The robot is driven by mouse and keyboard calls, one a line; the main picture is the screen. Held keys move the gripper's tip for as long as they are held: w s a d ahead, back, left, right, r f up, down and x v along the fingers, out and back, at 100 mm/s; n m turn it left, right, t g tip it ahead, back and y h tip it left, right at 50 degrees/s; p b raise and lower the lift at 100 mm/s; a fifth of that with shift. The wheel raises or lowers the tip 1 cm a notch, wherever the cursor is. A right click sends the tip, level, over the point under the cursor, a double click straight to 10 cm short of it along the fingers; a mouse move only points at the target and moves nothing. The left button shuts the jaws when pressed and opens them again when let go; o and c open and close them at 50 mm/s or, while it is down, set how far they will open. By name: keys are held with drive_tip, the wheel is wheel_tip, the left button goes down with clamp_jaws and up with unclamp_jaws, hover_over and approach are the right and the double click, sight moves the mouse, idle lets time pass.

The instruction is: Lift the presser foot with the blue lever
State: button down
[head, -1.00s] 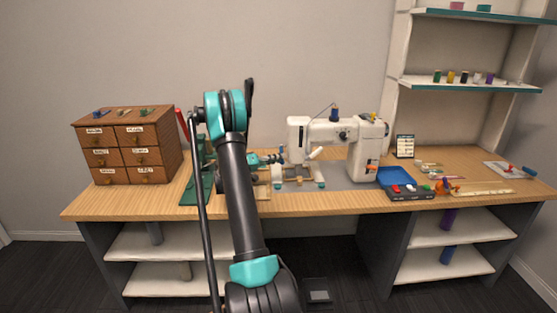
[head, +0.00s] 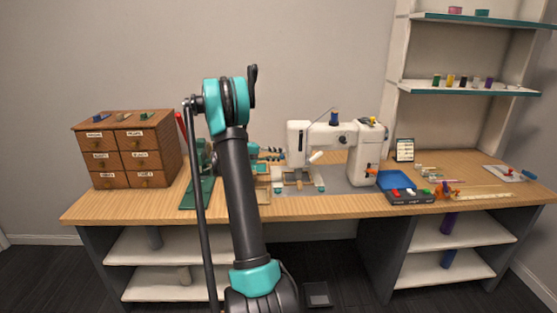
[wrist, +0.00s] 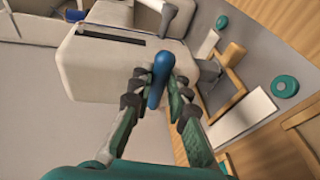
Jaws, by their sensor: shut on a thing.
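The white sewing machine (head: 365,150) stands on the table. In the wrist view its pale head (wrist: 90,68) fills the upper left. The blue lever (wrist: 159,78) stands out from the head. My gripper (wrist: 159,92) is shut on the blue lever, with a dark fingertip on each side of it. In the head view my gripper (head: 274,154) is small at the left of the machine's head, and the lever is not clear there. The presser foot is not clear in either view; a grey metal part (wrist: 209,70) shows right of the gripper.
A wooden drawer cabinet (head: 128,155) stands on the left of the table. A blue tray (head: 397,180) and a dark box with coloured buttons (head: 408,196) lie right of the machine. A wooden frame (wrist: 225,78) and teal round knobs (wrist: 284,87) lie close to my gripper.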

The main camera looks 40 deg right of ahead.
drive_tip(key=shift+w+d+r+n+g+y, duration=0.1)
drive_tip(key=shift+w+r+n+g+y, duration=0.2)
drive_tip(key=shift+r+n, duration=0.35)
drive_tip(key=shift+w+d+r+n+g+y, duration=0.1)
drive_tip(key=shift+r+n+g+y, duration=0.3)
drive_tip(key=shift+n, duration=0.5)
drive_tip(key=shift+w+d+r+n+g+y, duration=0.1)
drive_tip(key=shift+w+r+n+g+y, duration=0.15)
drive_tip(key=shift+r+n, duration=0.45)
drive_tip(key=shift+f, duration=0.1)
drive_tip(key=c, duration=1.4)
unclamp_jaws()
drive_tip(key=shift+c, duration=0.2)
drive_tip(key=v, duration=1.2)
